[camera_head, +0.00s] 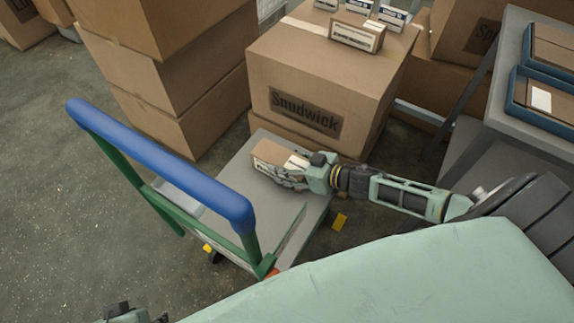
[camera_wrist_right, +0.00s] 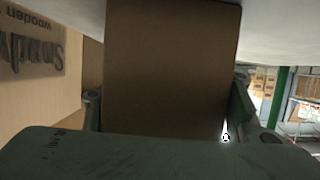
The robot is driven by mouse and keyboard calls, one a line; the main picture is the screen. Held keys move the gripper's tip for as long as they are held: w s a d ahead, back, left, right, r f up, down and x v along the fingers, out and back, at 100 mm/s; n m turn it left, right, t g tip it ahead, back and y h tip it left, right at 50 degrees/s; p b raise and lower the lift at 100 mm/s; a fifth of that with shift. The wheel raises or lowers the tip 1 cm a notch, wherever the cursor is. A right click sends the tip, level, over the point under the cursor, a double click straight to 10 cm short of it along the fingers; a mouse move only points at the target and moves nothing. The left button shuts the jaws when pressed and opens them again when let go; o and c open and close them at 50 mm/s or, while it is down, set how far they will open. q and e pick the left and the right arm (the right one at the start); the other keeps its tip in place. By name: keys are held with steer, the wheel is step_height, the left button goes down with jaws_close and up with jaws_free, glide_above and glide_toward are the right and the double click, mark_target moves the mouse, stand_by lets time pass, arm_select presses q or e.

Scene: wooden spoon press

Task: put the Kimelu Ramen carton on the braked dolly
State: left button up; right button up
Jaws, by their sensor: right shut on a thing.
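A small brown carton (camera_head: 268,153) is over the far part of the dolly's grey deck (camera_head: 232,195). The dolly has a green frame and a blue push handle (camera_head: 165,160). My right gripper (camera_head: 288,174) is shut on the carton, whose plain brown side (camera_wrist_right: 172,70) fills the middle of the right wrist view between the fingers. I cannot read a name on it, nor tell surely whether it touches the deck. Only a bit of my left gripper (camera_head: 130,314) shows at the bottom edge; its fingers cannot be judged.
A large Snudwick carton (camera_head: 325,85) stands just behind the deck, with several small boxes (camera_head: 357,32) on top. Tall stacked cartons (camera_head: 175,75) are at the back left. A grey table (camera_head: 505,95) with blue trays is at the right. The floor left of the dolly is clear.

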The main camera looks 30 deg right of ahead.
mark_target(304, 168)
steer(key=o, duration=1.5)
steer(key=shift+r, duration=0.1)
steer(key=shift+s+d, duration=0.15)
steer(key=shift+s, duration=0.2)
steer(key=p+v, duration=0.1)
steer(key=v, duration=0.1)
steer(key=shift+s+d+r, duration=0.15)
steer(key=shift+s+r, duration=0.05)
steer(key=shift+s, duration=0.05)
steer(key=p+v, duration=0.2)
steer(key=v, duration=0.5)
steer(key=shift+s+r, duration=0.1)
steer(key=shift+s, duration=0.05)
arm_select(q)
steer(key=x, duration=0.7)
steer(key=shift+s+f+g, duration=0.3)
steer(key=shift+s+f, duration=0.05)
arm_select(e)
steer(key=shift+s+d+r, duration=0.25)
steer(key=shift+s+d, duration=0.2)
steer(key=shift+s, duration=0.05)
arm_select(q)
steer(key=shift+d, duration=0.1)
